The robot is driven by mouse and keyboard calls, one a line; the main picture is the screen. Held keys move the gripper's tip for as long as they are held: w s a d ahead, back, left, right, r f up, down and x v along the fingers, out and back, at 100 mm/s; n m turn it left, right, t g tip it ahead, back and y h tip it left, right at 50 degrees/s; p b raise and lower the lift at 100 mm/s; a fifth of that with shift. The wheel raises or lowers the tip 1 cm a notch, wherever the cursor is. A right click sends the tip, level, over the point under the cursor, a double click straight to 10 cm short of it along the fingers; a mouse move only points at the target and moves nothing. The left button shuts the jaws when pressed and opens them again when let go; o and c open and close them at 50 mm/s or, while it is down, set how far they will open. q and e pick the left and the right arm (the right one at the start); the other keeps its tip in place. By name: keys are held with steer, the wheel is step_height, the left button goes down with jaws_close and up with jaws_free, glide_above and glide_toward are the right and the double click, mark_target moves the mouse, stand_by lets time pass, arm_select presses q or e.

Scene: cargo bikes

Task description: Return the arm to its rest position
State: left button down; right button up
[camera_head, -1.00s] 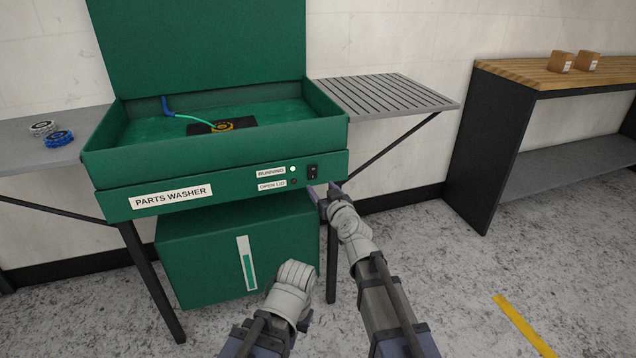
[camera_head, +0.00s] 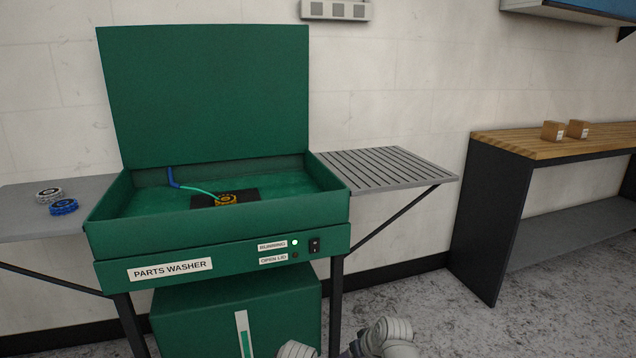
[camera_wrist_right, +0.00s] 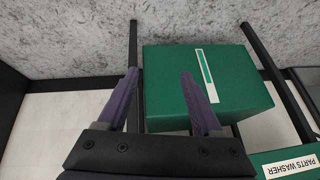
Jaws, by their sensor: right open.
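My right arm (camera_head: 388,338) shows only at the bottom edge of the head view, low in front of the washer. In the right wrist view my right gripper (camera_wrist_right: 160,74) is open, with nothing between its two fingers. It points toward the floor and the green box (camera_wrist_right: 207,88) under the washer, apart from both. A pale link of my left arm (camera_head: 297,350) shows at the bottom edge of the head view; its gripper is out of view. The green parts washer (camera_head: 225,243) has its lid (camera_head: 205,95) up. Its running light (camera_head: 295,242) is lit green.
A yellow-and-black round part (camera_head: 227,199) sits in the washer basin by a blue nozzle and hose. A grey and a blue round part (camera_head: 63,207) lie on the left shelf. The right slatted shelf (camera_head: 385,168) is empty. A wooden bench (camera_head: 545,147) holds two small boxes.

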steer(key=s+d+f+m+g+h, duration=0.3)
steer(key=s+d+g, duration=0.3)
steer(key=s, duration=0.5)
steer(key=s+a+n+h, duration=0.1)
steer(key=s+a+n, duration=0.35)
steer(key=a, duration=0.45)
step_height(320, 180, up, 34)
steer(key=p, duration=3.3)
steer(key=shift+s+f+m+p, duration=0.15)
steer(key=shift+s+m+p, duration=0.2)
steer(key=shift+s, duration=0.1)
steer(key=shift+a, duration=0.1)
steer(key=shift+c, duration=0.3)
